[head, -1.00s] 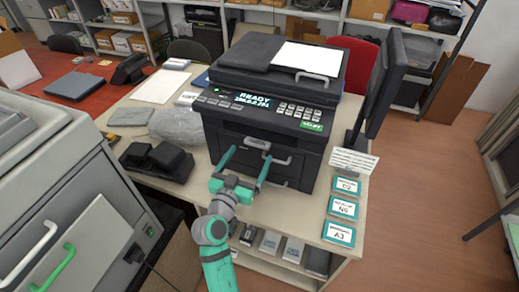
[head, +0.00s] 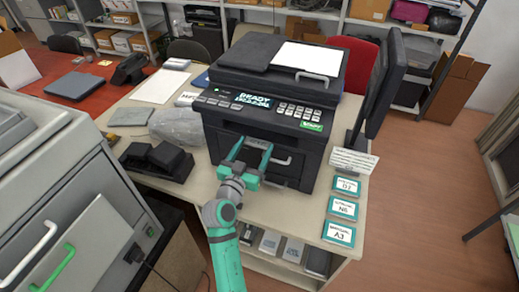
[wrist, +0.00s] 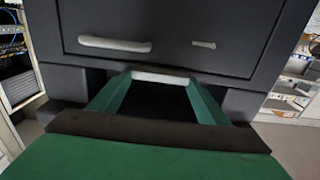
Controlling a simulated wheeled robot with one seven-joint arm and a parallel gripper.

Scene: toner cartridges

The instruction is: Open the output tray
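The black printer (head: 262,110) stands on the desk, its display reading READY. Its front has pale bar handles; one (head: 258,143) is at my gripper and another (head: 284,161) is lower and to the right. My gripper (head: 254,146) is at the printer's front, its two green fingers apart. In the wrist view a pale bar (wrist: 160,77) spans between the fingertips; whether they touch its ends I cannot tell. A front panel with a pale handle (wrist: 115,43) and a small label is above it. Which part is the output tray I cannot read.
A monitor (head: 378,85) stands right of the printer, with a card and several teal-edged labelled boxes (head: 342,208) in front. A black device (head: 157,160) lies to the left. A large grey machine (head: 75,190) stands at the near left.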

